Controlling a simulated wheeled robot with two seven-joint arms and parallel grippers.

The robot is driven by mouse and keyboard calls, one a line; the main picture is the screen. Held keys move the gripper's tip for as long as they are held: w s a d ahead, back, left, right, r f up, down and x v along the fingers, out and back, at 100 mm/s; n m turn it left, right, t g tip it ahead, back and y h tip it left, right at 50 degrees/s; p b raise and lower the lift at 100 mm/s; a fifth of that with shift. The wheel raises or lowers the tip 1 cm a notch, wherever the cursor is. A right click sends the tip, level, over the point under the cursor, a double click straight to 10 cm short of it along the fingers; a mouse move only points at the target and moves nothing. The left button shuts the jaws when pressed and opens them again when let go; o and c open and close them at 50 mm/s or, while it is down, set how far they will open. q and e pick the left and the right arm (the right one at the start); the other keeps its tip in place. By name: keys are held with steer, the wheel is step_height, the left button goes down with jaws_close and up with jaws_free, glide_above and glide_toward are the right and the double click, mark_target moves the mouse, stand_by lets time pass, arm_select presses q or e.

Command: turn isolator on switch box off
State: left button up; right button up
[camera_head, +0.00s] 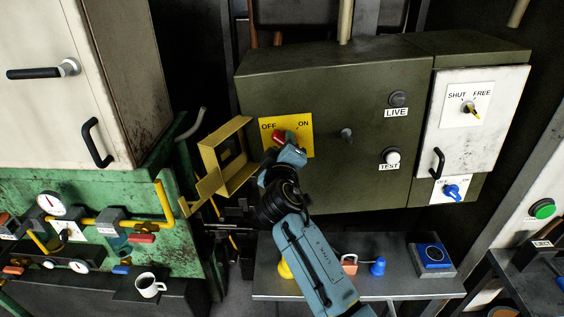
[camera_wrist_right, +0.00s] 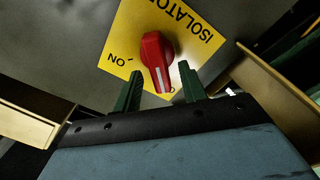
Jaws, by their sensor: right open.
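The olive switch box (camera_head: 260,95) hangs in the middle of the head view. The red isolator handle (camera_head: 279,137) sits on its yellow plate (camera_head: 306,122), marked OFF at left and ON at right. In the wrist view the red isolator handle (camera_wrist_right: 156,57) has its white-lined end toward the bottom, away from ON, near a label mostly hidden. My right gripper (camera_head: 287,147) is at the handle, open. Its two green fingertips (camera_wrist_right: 158,85) stand either side of the handle's lower end; contact cannot be told. My left gripper is not in view.
A yellow cover (camera_head: 209,158) stands swung open left of the plate. A small lever (camera_head: 346,134), LIVE lamp (camera_head: 398,98) and TEST button (camera_head: 392,156) are to the right. A shelf (camera_head: 400,287) with several small things lies below.

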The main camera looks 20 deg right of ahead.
steer(key=b+v, duration=0.2)
steer(key=v, duration=1)
steer(key=shift+s, duration=0.35)
steer(key=shift+a, duration=0.1)
